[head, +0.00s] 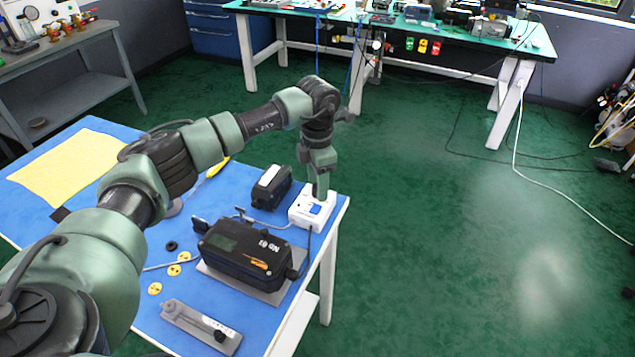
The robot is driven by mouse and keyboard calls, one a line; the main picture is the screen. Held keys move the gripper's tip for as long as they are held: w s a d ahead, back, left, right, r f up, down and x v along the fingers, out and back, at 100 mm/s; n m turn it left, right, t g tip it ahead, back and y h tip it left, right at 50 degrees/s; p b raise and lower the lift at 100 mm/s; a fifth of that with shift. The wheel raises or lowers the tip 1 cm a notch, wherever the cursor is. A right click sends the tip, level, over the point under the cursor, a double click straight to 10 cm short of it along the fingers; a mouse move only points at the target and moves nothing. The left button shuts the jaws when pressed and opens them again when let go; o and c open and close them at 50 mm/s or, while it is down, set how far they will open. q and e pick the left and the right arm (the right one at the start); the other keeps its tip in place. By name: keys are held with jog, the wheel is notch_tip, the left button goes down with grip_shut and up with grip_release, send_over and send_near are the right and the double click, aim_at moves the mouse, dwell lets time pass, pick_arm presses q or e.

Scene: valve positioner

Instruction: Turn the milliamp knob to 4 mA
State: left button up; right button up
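A small white box (302,213) with a blue patch on its top sits near the right edge of the blue-topped table (270,335). My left arm reaches over the table, and my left gripper (320,197) points down at the top of this box. The fingertips are at or just above its top, too small to tell whether they touch anything. A milliamp knob and its scale cannot be made out; the gripper covers that part of the box. Whether the fingers are open or shut does not show. My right gripper is out of view.
A black positioner (245,254) on a grey plate stands in front of the white box. A smaller black box (271,187) is behind left. Yellow discs (174,270), a grey bracket (201,327) and a yellow cloth (68,165) lie on the table. Open green floor is right.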

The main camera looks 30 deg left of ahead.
pick_arm(q)
jog(key=shift+r, duration=0.1)
notch_tip(320, 180, up, 8)
jog(key=shift+f+b, duration=0.2)
jog(key=shift+b, duration=0.4)
jog(key=shift+f, duration=0.1)
